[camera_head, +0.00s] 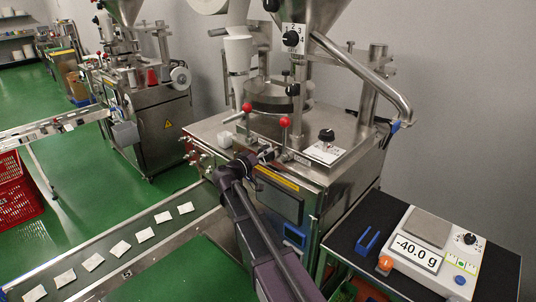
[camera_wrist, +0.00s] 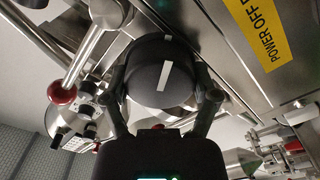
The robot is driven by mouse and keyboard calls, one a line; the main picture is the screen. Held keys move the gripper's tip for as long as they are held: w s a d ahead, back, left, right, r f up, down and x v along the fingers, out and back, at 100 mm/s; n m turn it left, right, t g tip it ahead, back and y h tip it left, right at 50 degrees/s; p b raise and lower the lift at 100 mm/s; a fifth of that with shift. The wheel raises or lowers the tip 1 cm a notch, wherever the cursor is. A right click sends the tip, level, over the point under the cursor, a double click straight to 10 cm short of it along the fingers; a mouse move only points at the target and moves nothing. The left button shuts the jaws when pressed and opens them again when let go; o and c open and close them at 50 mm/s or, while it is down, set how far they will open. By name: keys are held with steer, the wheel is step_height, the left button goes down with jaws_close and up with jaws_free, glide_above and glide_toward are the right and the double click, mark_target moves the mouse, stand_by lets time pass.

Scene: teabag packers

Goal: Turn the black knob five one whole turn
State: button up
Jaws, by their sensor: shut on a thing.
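A round black knob (camera_wrist: 161,72) with a white pointer line fills the middle of the wrist view. The line is tilted, its upper end leaning to the right. My gripper (camera_wrist: 164,92) is shut on this knob, one finger on each side of it. In the head view, my gripper (camera_head: 262,157) is at the front upper edge of the near packing machine (camera_head: 205,132). There I cannot make out the held knob behind the gripper. No number five can be read on or beside the knob.
A red-balled lever (camera_wrist: 62,92) stands close left of my gripper. A yellow power-off label (camera_wrist: 262,35) lies to the right. Other black knobs are on the machine top (camera_head: 327,135), hopper (camera_head: 291,38) and scale (camera_head: 469,239). A conveyor with teabags (camera_head: 122,248) runs at the left.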

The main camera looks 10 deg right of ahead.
steer(key=m, duration=0.6)
steer(key=shift+s, duration=0.15)
stand_by(0.4)
steer(key=o, duration=1)
steer(key=shift+a, duration=0.1)
steer(key=v, duration=1.2)
